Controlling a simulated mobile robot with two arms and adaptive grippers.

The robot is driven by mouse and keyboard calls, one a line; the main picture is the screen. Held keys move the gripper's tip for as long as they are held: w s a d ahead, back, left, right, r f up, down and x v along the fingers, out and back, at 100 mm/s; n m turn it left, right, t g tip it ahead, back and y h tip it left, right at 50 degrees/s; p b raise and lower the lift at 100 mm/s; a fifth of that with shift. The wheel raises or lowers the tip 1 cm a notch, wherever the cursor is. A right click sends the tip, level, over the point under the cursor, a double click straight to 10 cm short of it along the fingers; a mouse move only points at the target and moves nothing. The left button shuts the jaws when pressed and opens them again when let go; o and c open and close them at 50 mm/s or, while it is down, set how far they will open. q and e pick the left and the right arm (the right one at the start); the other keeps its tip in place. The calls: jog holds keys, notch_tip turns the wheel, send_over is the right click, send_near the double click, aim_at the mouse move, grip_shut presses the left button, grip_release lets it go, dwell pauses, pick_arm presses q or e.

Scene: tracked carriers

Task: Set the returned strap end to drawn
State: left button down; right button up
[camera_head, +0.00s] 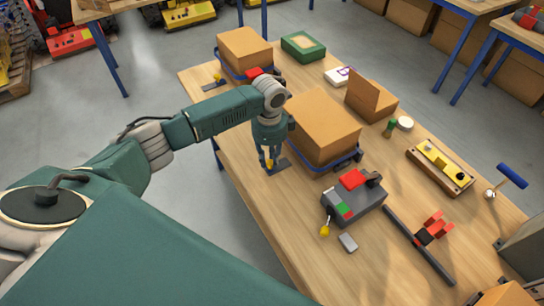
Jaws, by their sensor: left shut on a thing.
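My left gripper (269,160) points down at the table beside the near left corner of a large brown carton (322,120). It is shut on a small yellow piece (269,164), which looks like the strap end, at a dark flat plate (280,167). The fingers hide most of the yellow piece. A blue band (345,162) runs around the carton's base. A second carton (243,47) farther back also has a blue band, a red block (254,73) and a similar yellow piece (217,78) on a dark plate. My right gripper is not in view.
A grey box with red and green parts (355,203) and a hanging yellow knob stands right of the gripper. A dark bar with a red clamp (425,240), a yellow level-like tray (440,166) and an open carton (370,98) lie farther right. The table's left front strip is clear.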

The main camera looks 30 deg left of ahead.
aim_at(268, 163)
pick_arm(q)
jog(key=c, duration=1.6)
grip_release()
jog(key=shift+s+a, duration=0.1)
jog(key=shift+s, duration=0.1)
jog(key=shift+o, duration=0.4)
jog(key=shift+s+a, duration=0.1)
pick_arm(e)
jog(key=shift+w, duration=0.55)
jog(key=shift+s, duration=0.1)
pick_arm(q)
jog(key=shift+w+r, duration=0.2)
jog(key=shift+r, duration=0.2)
notch_tip(268, 163, up, 11)
jog(key=shift+s, duration=0.2)
